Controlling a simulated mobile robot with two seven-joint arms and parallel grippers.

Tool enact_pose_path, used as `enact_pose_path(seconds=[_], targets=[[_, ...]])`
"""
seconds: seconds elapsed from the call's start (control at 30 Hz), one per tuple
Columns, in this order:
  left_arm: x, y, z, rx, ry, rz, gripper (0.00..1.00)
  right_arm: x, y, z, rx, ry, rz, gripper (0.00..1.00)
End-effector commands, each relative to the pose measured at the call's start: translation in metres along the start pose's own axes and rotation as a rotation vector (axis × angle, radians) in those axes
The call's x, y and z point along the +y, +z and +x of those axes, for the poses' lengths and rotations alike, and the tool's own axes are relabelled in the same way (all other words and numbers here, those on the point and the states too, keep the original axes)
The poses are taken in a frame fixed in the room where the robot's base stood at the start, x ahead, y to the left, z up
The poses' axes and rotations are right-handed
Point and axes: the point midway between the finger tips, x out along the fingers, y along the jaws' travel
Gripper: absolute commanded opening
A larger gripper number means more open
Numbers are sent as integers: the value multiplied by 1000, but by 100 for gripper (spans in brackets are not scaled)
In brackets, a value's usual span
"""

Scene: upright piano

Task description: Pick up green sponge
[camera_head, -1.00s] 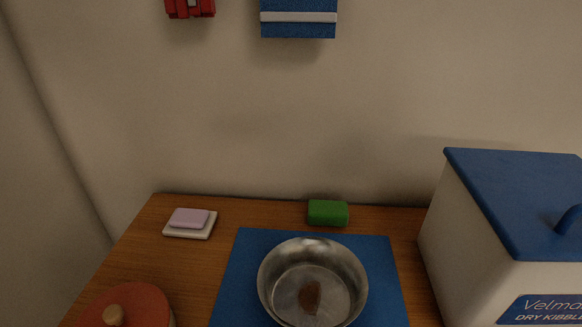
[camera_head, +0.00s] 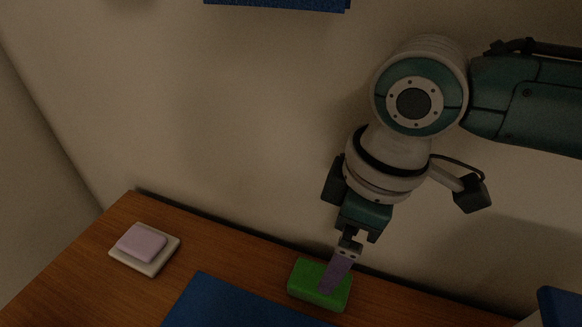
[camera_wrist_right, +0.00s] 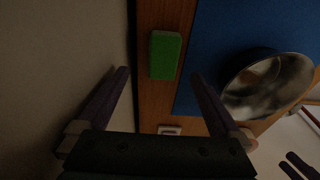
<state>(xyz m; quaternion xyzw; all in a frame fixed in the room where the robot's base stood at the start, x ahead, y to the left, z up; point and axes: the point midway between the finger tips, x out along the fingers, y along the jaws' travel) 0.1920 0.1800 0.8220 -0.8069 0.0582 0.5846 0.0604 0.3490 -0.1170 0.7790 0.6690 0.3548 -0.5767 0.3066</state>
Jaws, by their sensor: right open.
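The green sponge (camera_head: 304,284) lies on the wooden table near the wall, behind the blue mat. My right gripper (camera_head: 327,286) reaches down from the right in the head view, its purple finger overlapping the sponge and covering part of its top. In the right wrist view the sponge (camera_wrist_right: 165,55) shows whole, in the gap between the two spread fingers of my right gripper (camera_wrist_right: 160,74) and reaching beyond their tips. The gripper is open and holds nothing. I cannot tell whether a finger touches the sponge. My left gripper does not show in the head view.
A lilac soap on a pale dish (camera_head: 157,262) sits at the table's left. The blue mat (camera_head: 225,302) lies in front of the sponge, with a metal bowl (camera_wrist_right: 268,85) on it in the wrist view. The wall (camera_head: 230,130) stands close behind. Dark prongs at the wrist view's lower right are unclear.

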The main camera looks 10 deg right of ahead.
Motion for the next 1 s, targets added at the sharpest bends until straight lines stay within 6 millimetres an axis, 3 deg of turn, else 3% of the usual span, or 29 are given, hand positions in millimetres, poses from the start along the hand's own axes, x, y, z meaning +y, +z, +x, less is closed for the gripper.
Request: enact_pose_path(seconds=[0.03, 0.27, 0.53, 1.0], targets=[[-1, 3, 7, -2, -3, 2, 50, -1, 0, 13, -1, -2, 1, 100], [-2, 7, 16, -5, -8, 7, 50, -1, 0, 34, 0, -1, -1, 100], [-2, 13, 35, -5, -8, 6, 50, -3, -1, 75, 2, 0, 0, 100], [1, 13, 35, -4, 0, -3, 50, -3, -1, 79, 2, 0, -1, 100]])
